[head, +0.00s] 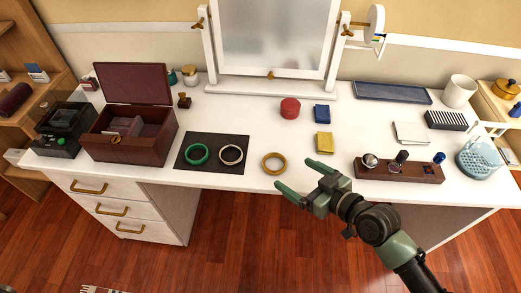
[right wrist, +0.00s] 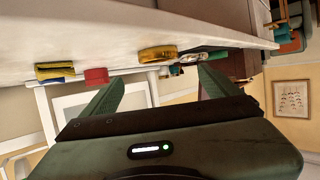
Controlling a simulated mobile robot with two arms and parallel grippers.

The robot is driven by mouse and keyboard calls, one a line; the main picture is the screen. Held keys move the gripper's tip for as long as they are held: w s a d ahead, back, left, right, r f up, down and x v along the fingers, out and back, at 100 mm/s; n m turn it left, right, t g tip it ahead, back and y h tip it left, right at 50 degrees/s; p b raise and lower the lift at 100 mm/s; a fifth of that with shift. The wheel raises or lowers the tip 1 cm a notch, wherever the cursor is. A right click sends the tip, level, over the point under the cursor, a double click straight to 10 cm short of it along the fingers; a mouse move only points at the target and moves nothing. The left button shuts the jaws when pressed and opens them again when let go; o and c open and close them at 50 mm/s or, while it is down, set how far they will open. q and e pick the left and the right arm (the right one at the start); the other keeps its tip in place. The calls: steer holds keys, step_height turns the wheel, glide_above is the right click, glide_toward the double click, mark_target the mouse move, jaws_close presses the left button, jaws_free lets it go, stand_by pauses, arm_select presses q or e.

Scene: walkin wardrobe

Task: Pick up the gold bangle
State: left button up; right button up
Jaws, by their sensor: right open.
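The gold bangle (head: 274,173) lies flat on the white dressing table near its front edge, just right of the dark mat. It also shows in the right wrist view (right wrist: 158,53), beyond and between my fingers. My right gripper (head: 293,175) is open and empty. Its fingertips point left toward the bangle and are a short way to its right, apart from it, at the table's front edge. My left gripper is not in view.
A dark mat (head: 213,168) holds a green bangle (head: 197,154) and a pale bangle (head: 231,154). A yellow cloth-like block (head: 324,142) lies behind my gripper. A wooden tray (head: 400,171) stands to the right. An open brown box (head: 130,145) is at left. A mirror (head: 270,45) stands behind.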

mark_target(268, 157)
steer(key=x, duration=0.2)
steer(key=shift+w+a+r, duration=0.1)
steer(key=shift+w+a, duration=0.2)
steer(key=shift+w, duration=0.05)
steer(key=shift+w+a, duration=0.2)
steer(key=shift+w+a+f, duration=0.75)
steer(key=shift+w+f, duration=0.1)
steer(key=shift+p+x, duration=0.3)
steer(key=shift+x, duration=0.85)
steer(key=shift+w+a+f, duration=0.1)
steer(key=shift+f, duration=0.05)
steer(key=c, duration=1.4)
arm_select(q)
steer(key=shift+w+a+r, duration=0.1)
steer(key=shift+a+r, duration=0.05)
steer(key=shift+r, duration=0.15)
arm_select(e)
steer(key=shift+c, duration=0.2)
